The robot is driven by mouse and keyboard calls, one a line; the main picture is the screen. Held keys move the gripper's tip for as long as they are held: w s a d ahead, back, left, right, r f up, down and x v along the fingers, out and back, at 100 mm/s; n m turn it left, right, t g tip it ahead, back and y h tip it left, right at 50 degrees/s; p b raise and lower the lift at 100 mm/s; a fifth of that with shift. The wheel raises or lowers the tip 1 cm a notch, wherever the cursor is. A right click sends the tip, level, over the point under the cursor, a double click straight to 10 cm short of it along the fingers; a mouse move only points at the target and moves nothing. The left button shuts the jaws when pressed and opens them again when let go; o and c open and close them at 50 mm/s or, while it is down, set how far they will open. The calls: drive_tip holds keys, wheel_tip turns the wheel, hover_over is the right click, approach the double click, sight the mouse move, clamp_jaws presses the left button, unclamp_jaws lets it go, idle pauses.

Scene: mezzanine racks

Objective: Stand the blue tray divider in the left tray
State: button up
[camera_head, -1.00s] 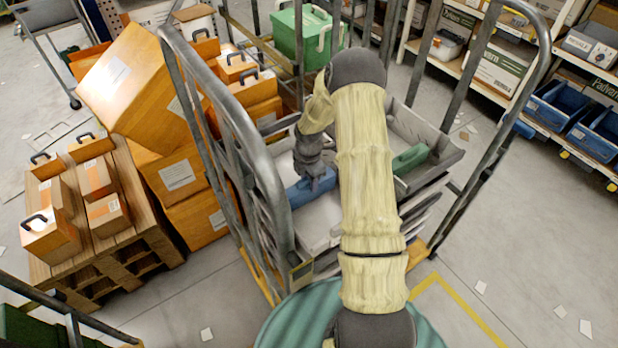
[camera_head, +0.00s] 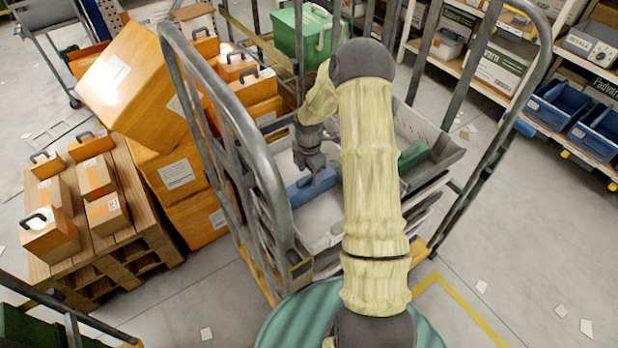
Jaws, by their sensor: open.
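The blue tray divider (camera_head: 311,188) is in the left tray (camera_head: 320,218), a pale grey tray on the cart. It appears to stand upright across the tray, though its base is hard to make out. My gripper (camera_head: 309,168) is open just above and behind the divider and seems apart from it. My arm hides the right part of the left tray. A green divider (camera_head: 413,157) is in the right tray (camera_head: 436,160), partly behind my arm.
Tall grey cart rails (camera_head: 262,160) rise close on the left, and another rail (camera_head: 497,150) stands on the right. Orange boxes (camera_head: 175,175) are stacked outside the left rail. Shelves with blue bins (camera_head: 556,105) stand at the right.

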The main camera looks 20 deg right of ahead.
wheel_tip(320, 180, up, 10)
drive_tip(key=b, duration=0.1)
drive_tip(key=shift+f, duration=0.25)
idle(0.4)
